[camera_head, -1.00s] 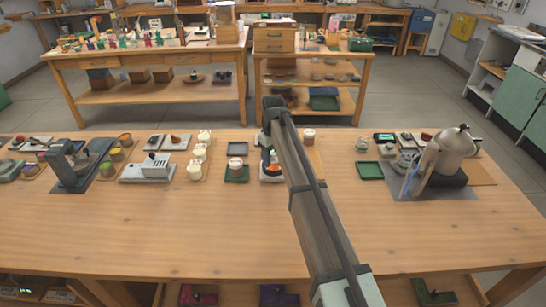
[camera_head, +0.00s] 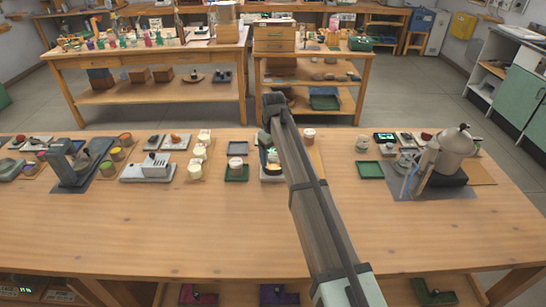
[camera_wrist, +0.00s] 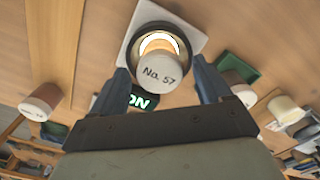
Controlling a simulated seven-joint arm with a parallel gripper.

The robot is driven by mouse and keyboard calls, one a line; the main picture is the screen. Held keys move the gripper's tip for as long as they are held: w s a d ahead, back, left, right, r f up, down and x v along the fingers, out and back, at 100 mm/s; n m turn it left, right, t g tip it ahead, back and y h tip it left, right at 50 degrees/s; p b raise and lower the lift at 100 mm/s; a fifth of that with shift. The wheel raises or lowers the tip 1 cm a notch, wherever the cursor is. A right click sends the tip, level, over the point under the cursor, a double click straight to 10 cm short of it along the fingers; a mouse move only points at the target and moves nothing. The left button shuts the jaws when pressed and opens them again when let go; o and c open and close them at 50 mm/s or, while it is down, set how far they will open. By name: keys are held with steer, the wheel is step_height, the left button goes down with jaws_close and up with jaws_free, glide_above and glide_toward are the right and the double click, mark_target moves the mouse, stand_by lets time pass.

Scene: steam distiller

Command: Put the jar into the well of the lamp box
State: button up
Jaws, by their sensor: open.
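The jar (camera_wrist: 159,70) has a pale lid marked "No. 57" and stands in the dark round well of the lamp box (camera_wrist: 190,22) in the wrist view. A bright ring glows around the jar's amber side. A green "ON" display (camera_wrist: 141,101) is lit beside it. My gripper (camera_wrist: 160,74) is open, with one blue finger on each side of the jar; gaps show between fingers and lid. In the head view, my arm hides much of the lamp box (camera_head: 265,178), the jar and the fingers; a warm glow and the green display show.
A lidded jar on a green tray (camera_head: 236,179) stands left of the lamp box. Another lidded jar (camera_head: 309,136) stands just right of my arm. A metal kettle-like distiller (camera_head: 450,152) is at the right. The front of the table is clear.

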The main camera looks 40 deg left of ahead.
mark_target(274, 156)
step_height(274, 156, up, 11)
stand_by(0.4)
steer(key=shift+w+d, duration=0.1)
